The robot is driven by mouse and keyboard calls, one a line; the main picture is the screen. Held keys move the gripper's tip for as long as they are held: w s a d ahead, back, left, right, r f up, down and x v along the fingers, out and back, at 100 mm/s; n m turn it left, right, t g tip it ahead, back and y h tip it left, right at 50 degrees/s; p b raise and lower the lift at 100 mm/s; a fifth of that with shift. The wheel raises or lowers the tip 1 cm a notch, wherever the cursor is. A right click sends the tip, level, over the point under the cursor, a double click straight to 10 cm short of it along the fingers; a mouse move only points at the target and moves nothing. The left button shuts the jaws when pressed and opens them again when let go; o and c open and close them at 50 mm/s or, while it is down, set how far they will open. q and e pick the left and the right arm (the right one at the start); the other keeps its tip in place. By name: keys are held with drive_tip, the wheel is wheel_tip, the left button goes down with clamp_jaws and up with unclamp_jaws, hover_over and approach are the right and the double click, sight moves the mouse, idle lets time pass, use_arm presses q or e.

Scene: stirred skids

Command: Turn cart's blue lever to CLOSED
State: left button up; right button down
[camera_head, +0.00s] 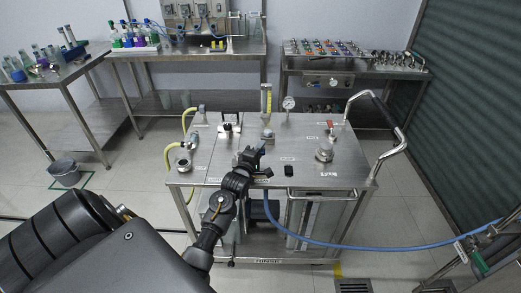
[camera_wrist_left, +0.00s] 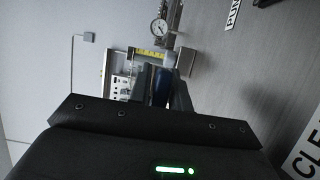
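The steel cart (camera_head: 225,172) stands in the middle of the head view. My left gripper (camera_head: 258,152) is over the front part of its top, left of centre, pointing away from me. A small dark blue part, seemingly the blue lever (camera_wrist_left: 160,86), shows between the fingers in the left wrist view; the gripper (camera_wrist_left: 166,88) mostly covers it in the head view. I cannot tell whether the fingers touch it or how it is turned. A label ending in CLE or CLO (camera_wrist_left: 306,160) is partly cut off at the lower right. My right gripper is not in view.
On the cart stand a flow meter (camera_head: 266,102), a pressure gauge (camera_head: 289,103), a red lever (camera_head: 331,125) and a round steel fitting (camera_head: 323,154). A push handle (camera_head: 388,125) bends up at the right. A blue hose (camera_head: 370,245) runs right. Benches stand behind.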

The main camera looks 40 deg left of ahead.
use_arm(q)
clamp_jaws()
